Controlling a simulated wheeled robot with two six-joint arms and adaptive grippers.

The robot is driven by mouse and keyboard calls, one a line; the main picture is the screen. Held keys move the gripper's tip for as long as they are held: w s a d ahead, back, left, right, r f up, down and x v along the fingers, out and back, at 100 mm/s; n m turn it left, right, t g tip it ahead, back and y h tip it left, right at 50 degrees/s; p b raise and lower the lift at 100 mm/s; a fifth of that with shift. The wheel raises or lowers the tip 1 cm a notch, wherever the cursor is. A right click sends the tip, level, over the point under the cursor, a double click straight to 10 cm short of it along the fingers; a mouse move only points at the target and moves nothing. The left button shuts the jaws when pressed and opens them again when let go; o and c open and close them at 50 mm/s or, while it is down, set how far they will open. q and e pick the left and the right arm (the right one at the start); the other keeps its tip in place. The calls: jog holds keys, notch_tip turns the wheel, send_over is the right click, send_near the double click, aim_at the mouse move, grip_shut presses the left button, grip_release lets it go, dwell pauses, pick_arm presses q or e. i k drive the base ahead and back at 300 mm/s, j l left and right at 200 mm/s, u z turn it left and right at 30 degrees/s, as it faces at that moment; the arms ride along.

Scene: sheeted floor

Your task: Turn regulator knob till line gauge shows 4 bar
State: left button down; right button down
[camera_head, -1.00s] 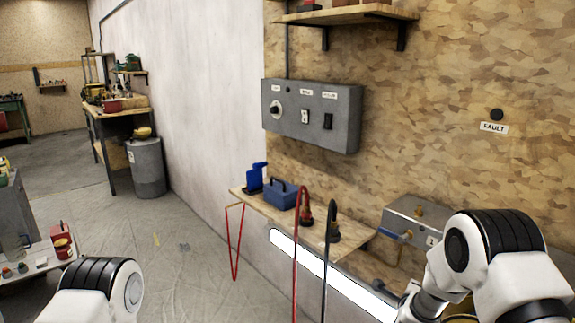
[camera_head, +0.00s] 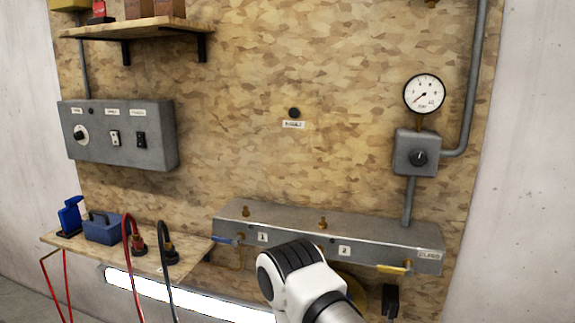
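The line gauge (camera_head: 424,94) is a round white dial with a black rim, at the upper right on the board. Its needle is thin and points to the lower left; the numbers are too small to read. The regulator is a grey box (camera_head: 403,151) just below it, with a black round knob (camera_head: 419,158) on its front. A white and black part of one of my arms shows at the bottom centre, below and left of the knob and apart from it. Neither gripper's fingertips can be seen.
A grey manifold (camera_head: 335,234) with a yellow-handled valve (camera_head: 394,267) runs below the regulator. A grey switch box (camera_head: 118,134) is at left. A small shelf (camera_head: 126,247) holds a blue box (camera_head: 103,228) and red and black hoses. Grey pipe (camera_head: 472,90) runs beside the gauge.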

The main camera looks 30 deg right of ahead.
aim_at(418, 157)
jog(key=z, duration=1.75)
